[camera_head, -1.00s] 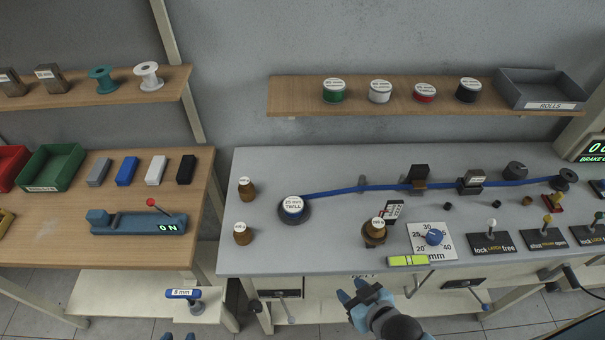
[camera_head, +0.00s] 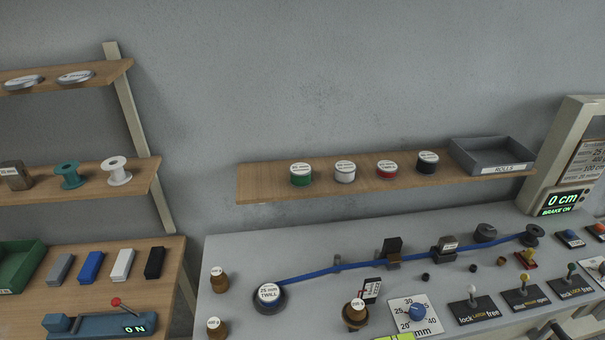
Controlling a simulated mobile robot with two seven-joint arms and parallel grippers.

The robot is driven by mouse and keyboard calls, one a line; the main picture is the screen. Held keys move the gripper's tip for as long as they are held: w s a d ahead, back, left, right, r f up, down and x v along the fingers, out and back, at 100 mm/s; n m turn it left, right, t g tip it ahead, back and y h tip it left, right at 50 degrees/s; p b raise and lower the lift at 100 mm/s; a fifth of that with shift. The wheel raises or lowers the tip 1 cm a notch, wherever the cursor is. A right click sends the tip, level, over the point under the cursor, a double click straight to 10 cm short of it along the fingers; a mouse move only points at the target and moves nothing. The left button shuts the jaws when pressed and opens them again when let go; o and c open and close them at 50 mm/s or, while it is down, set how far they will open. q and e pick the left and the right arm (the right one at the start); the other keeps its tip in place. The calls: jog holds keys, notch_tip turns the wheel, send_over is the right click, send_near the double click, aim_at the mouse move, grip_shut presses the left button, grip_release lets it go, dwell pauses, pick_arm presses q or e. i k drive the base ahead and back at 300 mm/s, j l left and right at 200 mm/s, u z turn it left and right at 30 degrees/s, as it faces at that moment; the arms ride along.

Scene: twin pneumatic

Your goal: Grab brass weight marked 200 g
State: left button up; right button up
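Three brass weights with white top labels are on the grey bench. One brass weight (camera_head: 218,280) stands at the left, and a second brass weight (camera_head: 216,328) is in front of it, near the bottom edge. A third brass weight (camera_head: 355,314) sits on a round brown holder right of the twill roll. Its label seems to read 200 g, but the print is too small to be sure; the two left labels are not clearly legible. Neither of my grippers is in view.
A blue ribbon runs from the twill roll (camera_head: 269,296) across the bench through guides to a dark spool (camera_head: 533,235). A small dark display (camera_head: 372,290) stands close behind the third weight. A dial plate (camera_head: 416,314) and levers are to its right.

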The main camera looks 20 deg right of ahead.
aim_at(357, 313)
jog(key=z, duration=1.15)
